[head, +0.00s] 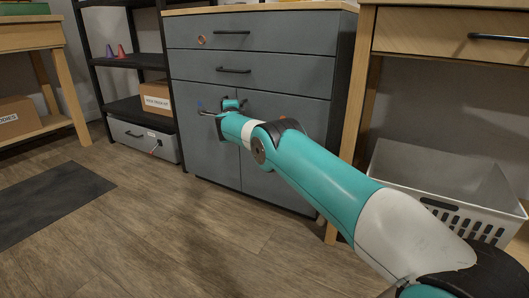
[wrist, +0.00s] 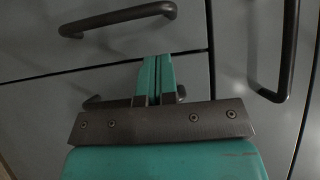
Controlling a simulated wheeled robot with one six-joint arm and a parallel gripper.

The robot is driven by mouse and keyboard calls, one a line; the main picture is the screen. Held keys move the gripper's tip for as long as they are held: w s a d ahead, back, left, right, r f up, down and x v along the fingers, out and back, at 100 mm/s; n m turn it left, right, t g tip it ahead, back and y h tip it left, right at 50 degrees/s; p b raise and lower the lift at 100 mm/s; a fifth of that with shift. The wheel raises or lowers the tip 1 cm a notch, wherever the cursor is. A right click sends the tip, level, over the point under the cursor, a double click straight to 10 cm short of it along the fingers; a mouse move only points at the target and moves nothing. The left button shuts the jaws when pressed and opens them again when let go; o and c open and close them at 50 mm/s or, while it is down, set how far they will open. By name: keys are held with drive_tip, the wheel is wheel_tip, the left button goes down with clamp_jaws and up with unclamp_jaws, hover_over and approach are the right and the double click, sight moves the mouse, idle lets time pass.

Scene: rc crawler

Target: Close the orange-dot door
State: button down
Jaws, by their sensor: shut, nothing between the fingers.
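The grey cabinet (head: 205,150) has two lower doors, a left one (head: 208,165) and a right one (head: 290,185). Both look flush with the front, as far as my arm lets me see. A small blue dot (head: 200,104) is on the left door. My gripper (head: 204,113) is shut and empty in front of the upper left door. In the wrist view its teal fingers (wrist: 160,75) are together, in front of a dark handle (wrist: 94,102); contact cannot be told.
A white basket (head: 435,185) stands at right under a wooden table. A black shelf (head: 125,58) is at left. The floor before the cabinet is clear.

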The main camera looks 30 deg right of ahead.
drive_tip(key=s+a+p, duration=0.5)
drive_tip(key=s+a, duration=0.2)
drive_tip(key=a, duration=0.5)
drive_tip(key=s+a+r+n+g+y+p, duration=0.35)
drive_tip(key=s+r+n, duration=0.25)
drive_tip(key=s+r, duration=0.2)
drive_tip(key=s+a+r+n+g+y+p, duration=0.3)
drive_tip(key=s+a+r+n+y, duration=0.1)
drive_tip(key=s+r+n, duration=0.3)
drive_tip(key=s+a+r+n+g+y+p, duration=0.1)
drive_tip(key=s+r+n+g+p, duration=0.15)
drive_tip(key=s+n, duration=0.75)
drive_tip(key=s+a+r+n+g+y+p, duration=0.1)
drive_tip(key=s+a+r+g+y+p, duration=0.2)
drive_tip(key=s, duration=1.6)
drive_tip(key=s+r+n+g+p, duration=0.15)
drive_tip(key=s+n+g, duration=0.35)
drive_tip(key=s, duration=0.9)
wheel_tip(320, 180, up, 38)
drive_tip(key=p, duration=3.6)
drive_tip(key=shift+w+f+n+t+p, duration=0.2)
drive_tip(key=shift+w+n+t+p, duration=0.1)
drive_tip(key=shift+p, duration=0.1)
drive_tip(key=c, duration=1.8)
unclamp_jaws()
drive_tip(key=shift+c, duration=0.2)
